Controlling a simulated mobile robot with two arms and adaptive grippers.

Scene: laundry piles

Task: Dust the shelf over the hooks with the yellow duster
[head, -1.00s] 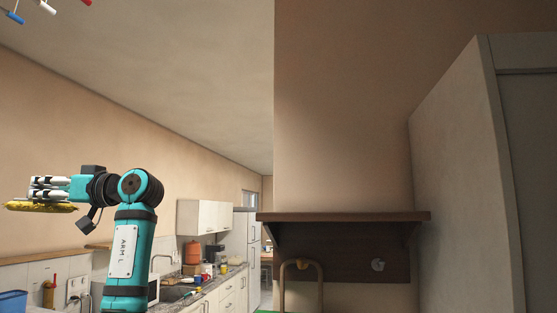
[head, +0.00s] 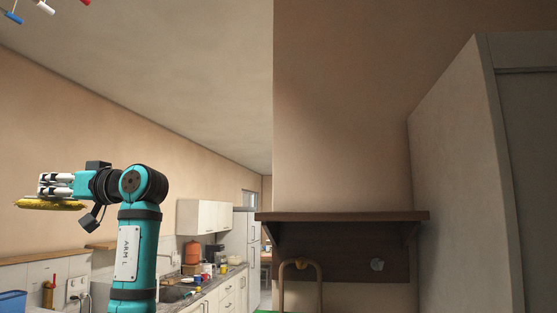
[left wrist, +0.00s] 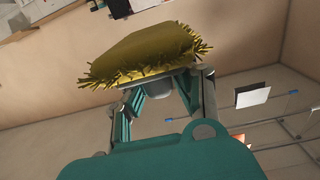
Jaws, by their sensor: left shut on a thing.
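The brown shelf (head: 345,216) is fixed to the wall right of centre in the head view. Below it is a dark board with hooks; a pale hook (head: 377,265) shows on it. My left gripper (head: 50,188) is at the far left of the head view, well apart from the shelf, and shut on the yellow duster (head: 50,204). In the left wrist view the duster (left wrist: 150,52) shows its fringed edge beyond the fingers (left wrist: 160,92). My right gripper is not in view.
A tall pale cabinet (head: 465,180) stands right of the shelf. A tan curved rail (head: 283,285) rises in front of the hook board. A kitchen counter (head: 205,289) with several items runs along the left wall. The space above the shelf is clear.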

